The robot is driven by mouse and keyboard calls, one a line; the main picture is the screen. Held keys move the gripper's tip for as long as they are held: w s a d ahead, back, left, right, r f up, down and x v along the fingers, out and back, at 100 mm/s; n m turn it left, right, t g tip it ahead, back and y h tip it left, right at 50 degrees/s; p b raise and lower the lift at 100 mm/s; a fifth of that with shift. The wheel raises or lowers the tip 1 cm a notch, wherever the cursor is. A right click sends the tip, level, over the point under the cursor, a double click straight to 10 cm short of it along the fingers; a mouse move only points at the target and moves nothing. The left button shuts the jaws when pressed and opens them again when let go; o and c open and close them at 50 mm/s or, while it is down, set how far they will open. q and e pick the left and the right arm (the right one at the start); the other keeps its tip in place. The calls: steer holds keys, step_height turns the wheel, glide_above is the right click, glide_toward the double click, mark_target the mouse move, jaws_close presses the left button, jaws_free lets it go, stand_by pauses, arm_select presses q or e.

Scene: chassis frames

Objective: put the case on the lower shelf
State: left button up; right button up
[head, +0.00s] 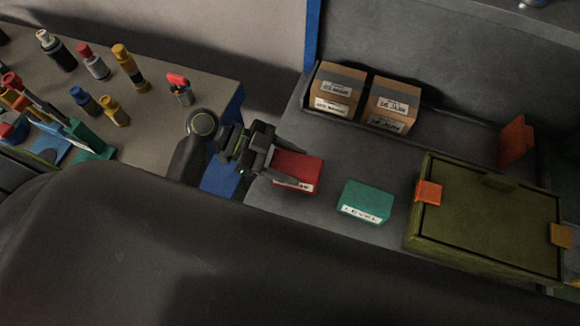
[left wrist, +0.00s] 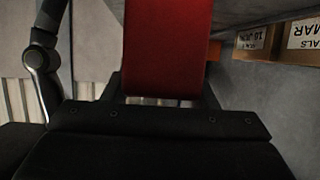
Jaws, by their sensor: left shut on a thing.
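A small red case (head: 298,168) with a white label on its front edge is at the left end of the grey shelf (head: 330,238). My left gripper (head: 285,172) reaches in from the left and is shut on the red case. In the left wrist view the red case (left wrist: 168,45) fills the space between the fingers and extends away from the palm. I cannot tell whether its underside touches the shelf. My right gripper is not in view.
A teal box (head: 366,203) lies to the right of the red case. An olive box (head: 490,215) with orange latches is further right. Two cardboard boxes (head: 338,88) (head: 391,104) stand behind. Several bottles and tools crowd the table (head: 165,95) at left.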

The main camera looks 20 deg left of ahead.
arm_select(q)
step_height(320, 180, down, 3)
steer(key=shift+p, duration=0.3)
steer(key=shift+f, duration=0.25)
steer(key=shift+f, duration=0.15)
steer(key=o, duration=0.8)
steer(key=shift+f+b, duration=0.1)
steer(key=shift+b, duration=0.2)
steer(key=shift+c, duration=0.2)
steer(key=o, duration=0.4)
steer(key=shift+o, duration=0.2)
steer(key=shift+a+p, duration=0.1)
steer(key=shift+p, duration=0.2)
